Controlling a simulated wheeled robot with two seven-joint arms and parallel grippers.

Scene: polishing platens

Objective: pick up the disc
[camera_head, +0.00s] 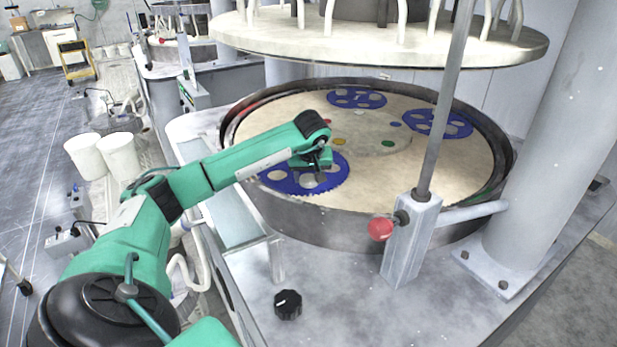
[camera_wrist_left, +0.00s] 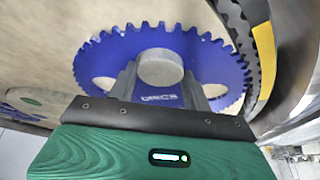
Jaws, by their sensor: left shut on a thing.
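A round grey disc (camera_wrist_left: 160,68) shows in the left wrist view between the two fingers of my left gripper (camera_wrist_left: 158,85). The gripper is shut on it. Behind the disc is a blue toothed carrier (camera_wrist_left: 105,55) with round openings. In the head view my left gripper (camera_head: 314,172) points down over the nearest blue carrier (camera_head: 275,185) on the beige platen (camera_head: 400,187). The gripper hides part of this carrier, and I cannot tell whether the disc is clear of it. My right gripper is not in view.
A dark rim (camera_head: 330,212) surrounds the platen. Two more blue carriers (camera_head: 356,98) (camera_head: 438,123) lie farther back. An upper plate (camera_head: 380,45) hangs above. A post with a red knob (camera_head: 380,230) stands at the front right. White buckets (camera_head: 118,156) stand left.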

